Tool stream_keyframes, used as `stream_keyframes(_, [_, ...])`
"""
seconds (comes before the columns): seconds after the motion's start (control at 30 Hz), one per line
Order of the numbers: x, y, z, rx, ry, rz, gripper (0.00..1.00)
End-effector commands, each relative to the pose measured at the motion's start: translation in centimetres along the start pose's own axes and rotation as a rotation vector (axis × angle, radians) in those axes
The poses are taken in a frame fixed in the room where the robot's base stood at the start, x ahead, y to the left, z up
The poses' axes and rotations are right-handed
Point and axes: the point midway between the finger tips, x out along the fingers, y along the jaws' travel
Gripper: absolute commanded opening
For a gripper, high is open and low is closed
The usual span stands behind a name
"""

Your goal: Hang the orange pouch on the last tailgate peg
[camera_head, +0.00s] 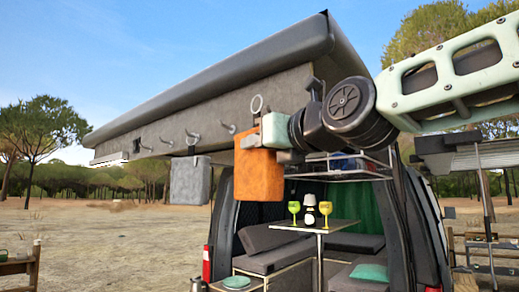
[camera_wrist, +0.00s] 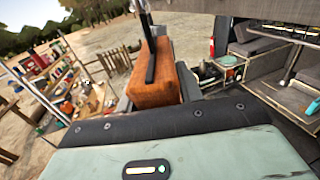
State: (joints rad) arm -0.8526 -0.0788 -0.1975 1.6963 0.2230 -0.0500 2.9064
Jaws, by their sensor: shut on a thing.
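The orange pouch (camera_head: 259,178) hangs upright from my gripper (camera_head: 262,141), which is shut on its top edge. A pale ring (camera_head: 257,104) stands above the pouch, in front of the tailgate panel; I cannot tell whether it is around a peg. In the wrist view the orange pouch (camera_wrist: 155,80) is beyond the gripper body, with a dark bar crossing it. The raised tailgate (camera_head: 215,85) carries a row of pegs, one bare peg (camera_head: 229,127) just left of the ring. Any peg behind the ring or gripper is hidden.
A grey pouch (camera_head: 190,180) hangs from the tailgate to the left, apart from the orange one. Below are a small table (camera_head: 330,226) with yellow-green goblets, and grey seats in the van. A wire rack (camera_head: 340,165) is behind my gripper. Open ground lies left.

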Motion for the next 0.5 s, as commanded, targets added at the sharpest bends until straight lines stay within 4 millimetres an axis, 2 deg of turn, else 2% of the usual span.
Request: stream_keyframes(0.5, [0.30,-0.87,-0.34,0.000,-0.002,0.000,0.10])
